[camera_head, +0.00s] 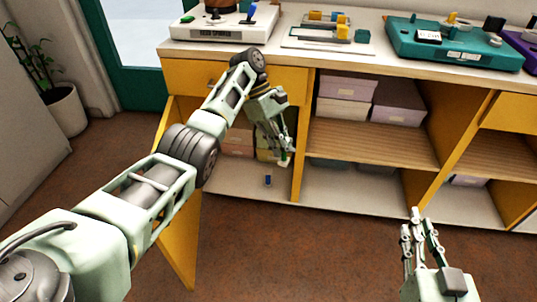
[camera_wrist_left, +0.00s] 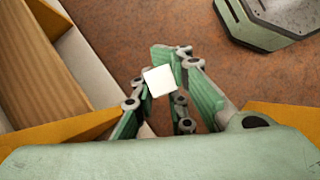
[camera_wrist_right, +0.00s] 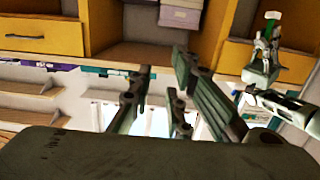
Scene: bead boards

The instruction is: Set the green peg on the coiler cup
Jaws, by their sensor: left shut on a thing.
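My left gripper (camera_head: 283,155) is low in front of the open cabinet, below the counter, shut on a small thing. In the left wrist view this thing shows a white square face (camera_wrist_left: 159,81) between the fingers; its side colour is hard to make out. A small green piece (camera_head: 187,19) lies on the white board at the counter's left end. I cannot tell which part is the coiler cup. My right gripper (camera_head: 417,222) is open and empty above the floor at the lower right, away from the counter.
The counter holds a white board (camera_head: 205,34), a pale tray with yellow blocks (camera_head: 300,42), a teal board (camera_head: 480,55) and a purple one at the right edge. A small blue thing (camera_head: 268,181) stands on the cabinet bottom. The yellow cabinet door (camera_head: 180,230) hangs open.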

